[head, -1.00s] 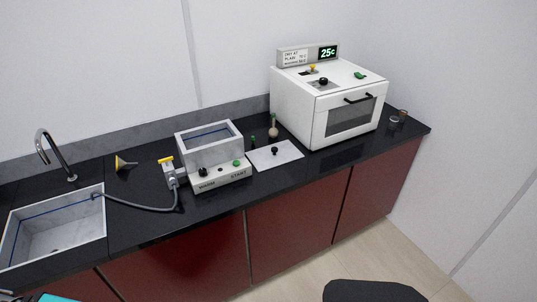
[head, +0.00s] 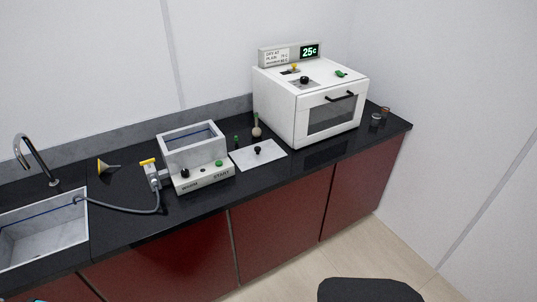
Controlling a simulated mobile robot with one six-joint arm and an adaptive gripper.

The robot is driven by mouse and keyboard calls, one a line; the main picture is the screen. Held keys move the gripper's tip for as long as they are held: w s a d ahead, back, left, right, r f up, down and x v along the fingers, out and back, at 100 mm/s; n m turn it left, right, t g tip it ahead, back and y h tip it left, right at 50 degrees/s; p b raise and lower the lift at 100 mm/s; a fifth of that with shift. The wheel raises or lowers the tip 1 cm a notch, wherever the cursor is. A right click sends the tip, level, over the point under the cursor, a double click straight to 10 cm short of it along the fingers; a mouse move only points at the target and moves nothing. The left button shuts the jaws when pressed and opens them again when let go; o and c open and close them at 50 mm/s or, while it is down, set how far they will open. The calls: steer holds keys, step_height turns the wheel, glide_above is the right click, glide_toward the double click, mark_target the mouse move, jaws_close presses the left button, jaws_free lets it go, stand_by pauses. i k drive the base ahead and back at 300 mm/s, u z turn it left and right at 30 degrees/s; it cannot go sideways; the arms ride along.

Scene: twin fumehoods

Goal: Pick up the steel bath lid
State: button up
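The steel bath lid (head: 270,158) is a flat, pale grey plate with a small black knob at its middle. It lies flat on the black counter, between the open water bath (head: 193,155) and the white oven. The bath is an open-topped grey box with a control base marked WARM and START, and a blue line shows inside it. A dark rounded shape at the bottom edge looks like a part of my own body. My gripper does not show in the head view.
The white oven (head: 313,110) stands right of the lid, its display reading 25c. A flask (head: 256,130) stands behind the lid. Left are a yellow-handled valve (head: 149,162) with a grey hose, a funnel (head: 104,166) and a sink (head: 40,238). The counter before the lid is clear.

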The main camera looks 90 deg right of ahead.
mark_target(256, 156)
steer(key=k, duration=1.85)
steer(key=z, duration=1.75)
steer(key=i, duration=0.85)
steer(key=z, duration=0.15)
